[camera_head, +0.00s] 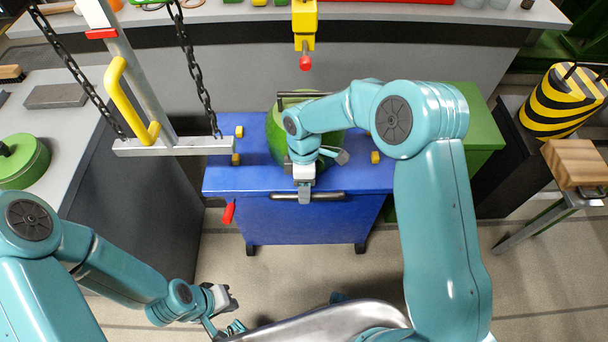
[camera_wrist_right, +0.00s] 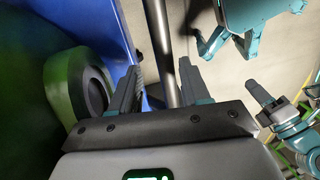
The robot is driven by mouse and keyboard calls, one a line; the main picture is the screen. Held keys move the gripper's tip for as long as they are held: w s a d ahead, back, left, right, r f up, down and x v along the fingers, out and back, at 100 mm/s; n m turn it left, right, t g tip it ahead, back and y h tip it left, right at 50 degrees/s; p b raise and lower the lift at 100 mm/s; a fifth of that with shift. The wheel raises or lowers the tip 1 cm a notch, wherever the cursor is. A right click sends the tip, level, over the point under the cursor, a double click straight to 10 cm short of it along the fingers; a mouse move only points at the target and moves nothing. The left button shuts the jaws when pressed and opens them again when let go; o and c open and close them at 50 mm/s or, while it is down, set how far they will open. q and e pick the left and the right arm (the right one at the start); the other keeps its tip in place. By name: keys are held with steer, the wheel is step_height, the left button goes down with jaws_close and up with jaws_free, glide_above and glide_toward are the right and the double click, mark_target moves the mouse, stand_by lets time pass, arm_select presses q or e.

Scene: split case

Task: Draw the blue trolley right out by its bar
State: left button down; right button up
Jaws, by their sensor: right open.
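The blue trolley (camera_head: 300,222) stands on the floor in front of the grey back bench in the head view. Its dark bar (camera_head: 327,196) runs across the upper front face. My right gripper (camera_head: 304,197) points down at the middle of the bar. In the right wrist view my right gripper (camera_wrist_right: 160,88) is open, and the bar (camera_wrist_right: 160,45) lies between the lines of its fingers. I cannot tell whether they touch it. My left gripper (camera_head: 226,312) is low at the left in the head view, away from the trolley; its jaws are unclear.
A green round thing (camera_head: 276,140) sits on the trolley. A red handle (camera_head: 229,212) sticks out at its front left. A green cabinet (camera_head: 480,120) stands close on the right and a grey bench (camera_head: 105,130) on the left. A chain-hung beam (camera_head: 172,146) hangs at upper left. Floor in front is clear.

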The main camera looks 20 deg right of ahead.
steer(key=w+r+p, duration=0.2)
steer(key=w+r, duration=0.1)
steer(key=r, duration=1.2)
steer(key=shift+d+r, duration=0.4)
